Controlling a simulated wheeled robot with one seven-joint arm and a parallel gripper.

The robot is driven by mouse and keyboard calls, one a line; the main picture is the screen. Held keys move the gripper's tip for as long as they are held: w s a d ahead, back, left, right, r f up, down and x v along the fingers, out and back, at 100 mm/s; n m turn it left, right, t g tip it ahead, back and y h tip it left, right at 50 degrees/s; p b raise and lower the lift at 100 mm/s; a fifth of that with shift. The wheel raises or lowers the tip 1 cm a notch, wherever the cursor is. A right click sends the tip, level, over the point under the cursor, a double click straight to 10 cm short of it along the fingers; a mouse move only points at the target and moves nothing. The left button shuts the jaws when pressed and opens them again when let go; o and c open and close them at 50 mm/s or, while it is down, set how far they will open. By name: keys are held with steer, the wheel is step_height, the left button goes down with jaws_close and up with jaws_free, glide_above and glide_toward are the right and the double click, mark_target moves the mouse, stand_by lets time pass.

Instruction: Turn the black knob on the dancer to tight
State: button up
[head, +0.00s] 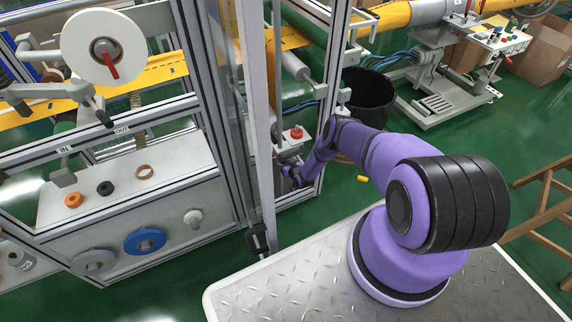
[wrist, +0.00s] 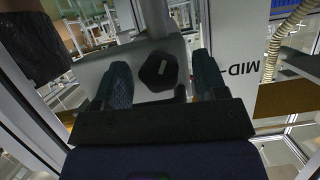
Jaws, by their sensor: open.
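The black knob (wrist: 156,76) is a dark, faceted knob on a grey housing (wrist: 95,78) in the wrist view. A small light mark shows on its face; I cannot read where it points. My gripper (wrist: 162,88) is open, with one blue-grey finger on each side of the knob. Gaps show between the fingers and the knob, so it is not gripped. In the head view my gripper (head: 288,178) is small, low at the machine frame beside a grey unit with a red knob (head: 296,133). The black knob cannot be made out there.
A metal frame post (head: 262,120) and open door frame stand close to my arm. A black bin (head: 368,95) stands behind it.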

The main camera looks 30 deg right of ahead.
steer(key=shift+w+f, duration=0.1)
steer(key=shift+w, duration=0.15)
steer(key=c, duration=0.9)
steer(key=shift+c, duration=0.2)
steer(key=shift+m+y, duration=0.7)
steer(key=shift+m, duration=0.4)
steer(key=o, duration=0.9)
